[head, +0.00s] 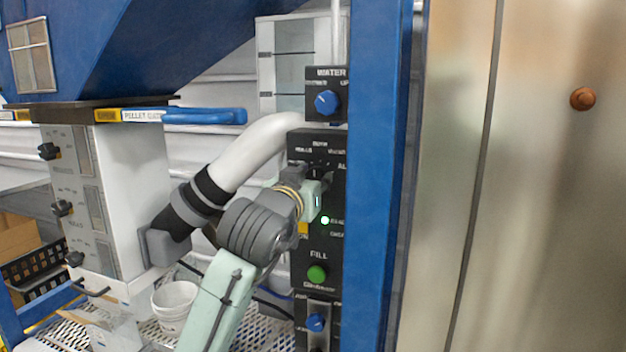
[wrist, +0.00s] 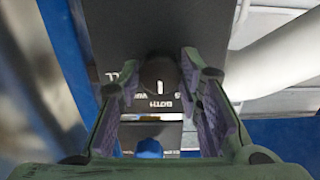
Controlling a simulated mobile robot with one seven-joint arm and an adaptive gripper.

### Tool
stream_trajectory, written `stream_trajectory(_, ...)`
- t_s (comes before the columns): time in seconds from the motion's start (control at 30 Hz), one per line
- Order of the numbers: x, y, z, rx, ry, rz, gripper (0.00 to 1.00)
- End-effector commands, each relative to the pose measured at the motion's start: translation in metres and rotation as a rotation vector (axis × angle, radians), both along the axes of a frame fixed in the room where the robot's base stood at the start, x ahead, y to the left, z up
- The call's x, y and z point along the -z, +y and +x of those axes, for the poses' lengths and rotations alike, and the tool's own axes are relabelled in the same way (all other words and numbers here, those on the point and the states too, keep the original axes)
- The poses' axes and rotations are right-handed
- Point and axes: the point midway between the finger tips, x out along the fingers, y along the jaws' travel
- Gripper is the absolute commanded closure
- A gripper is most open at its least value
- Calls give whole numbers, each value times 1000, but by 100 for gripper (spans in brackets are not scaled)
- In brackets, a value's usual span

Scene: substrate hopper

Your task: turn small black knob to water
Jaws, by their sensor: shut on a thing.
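The small black knob (wrist: 158,72) sits on the black control panel (wrist: 120,45), between my fingertips in the wrist view. Its white pointer mark faces the label BOTH; the picture is upside down there, with a partly hidden label that looks like WATER to the left of BOTH. My gripper (wrist: 160,80) is shut on the knob, one finger on each side. In the head view my gripper (head: 317,178) is at the upper part of the panel (head: 335,195), just under the labels, and hides most of the knob.
A blue knob (head: 326,102) on the WATER box is above. A lit green lamp (head: 325,220), a green FILL button (head: 317,273) and another blue knob (head: 316,322) are below. A blue post (head: 373,180) stands close on the right; a white pipe (head: 250,150) runs on the left.

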Motion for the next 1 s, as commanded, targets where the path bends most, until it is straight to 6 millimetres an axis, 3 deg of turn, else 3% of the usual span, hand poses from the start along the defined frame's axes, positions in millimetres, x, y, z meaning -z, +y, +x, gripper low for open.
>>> stream_trajectory(0.2, 0, 0, 0, 1, 0, 0, 95)
stream_trajectory(0.57, 1, 0, 0, 1, -22, 67, 95)
stream_trajectory(1.0, 2, -1, 0, 2, -123, 378, 95)
